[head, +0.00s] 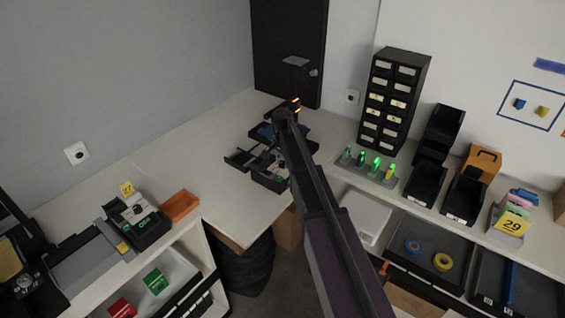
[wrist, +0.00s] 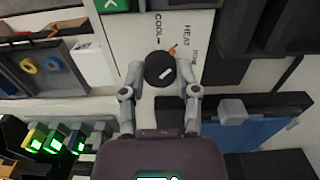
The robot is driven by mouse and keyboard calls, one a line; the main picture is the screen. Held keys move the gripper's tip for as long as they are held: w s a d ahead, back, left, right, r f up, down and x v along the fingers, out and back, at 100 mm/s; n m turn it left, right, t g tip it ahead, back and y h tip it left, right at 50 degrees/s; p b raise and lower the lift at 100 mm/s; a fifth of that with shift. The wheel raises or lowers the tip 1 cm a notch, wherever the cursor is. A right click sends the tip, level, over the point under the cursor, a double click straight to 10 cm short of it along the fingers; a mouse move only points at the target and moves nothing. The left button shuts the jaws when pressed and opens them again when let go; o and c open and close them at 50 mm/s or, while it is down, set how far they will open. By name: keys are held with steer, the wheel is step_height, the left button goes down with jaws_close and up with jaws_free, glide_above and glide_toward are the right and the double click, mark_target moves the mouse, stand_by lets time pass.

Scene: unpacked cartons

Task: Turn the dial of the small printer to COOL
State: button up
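The dial (wrist: 158,69) is a round black knob with a white mark, on a pale panel in the wrist view. An orange pointer (wrist: 172,50) shows at its edge, on the side towards the HEAT label (wrist: 187,36). The COOL label (wrist: 158,28) is to the left of HEAT. My gripper (wrist: 160,75) has one finger on each side of the dial, with a narrow gap seeming to show at each side; contact is not clear. In the head view, my arm hides the dial, and dark equipment (head: 270,180) shows around its end.
A green block with a white mark (wrist: 110,4) is near the panel's top left. A blue-and-black tray (wrist: 245,130) lies to the right. In the head view, a drawer cabinet (head: 393,100) and a rack with green lights (head: 368,166) stand right of my arm. The table's left middle is clear.

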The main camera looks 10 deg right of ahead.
steer(key=shift+n, duration=0.3)
jaws_close()
steer(key=n, duration=0.4)
steer(key=shift+n, duration=2.2)
steer(key=o, duration=1)
jaws_free()
steer(key=shift+o, duration=0.2)
steer(key=shift+m, duration=0.3)
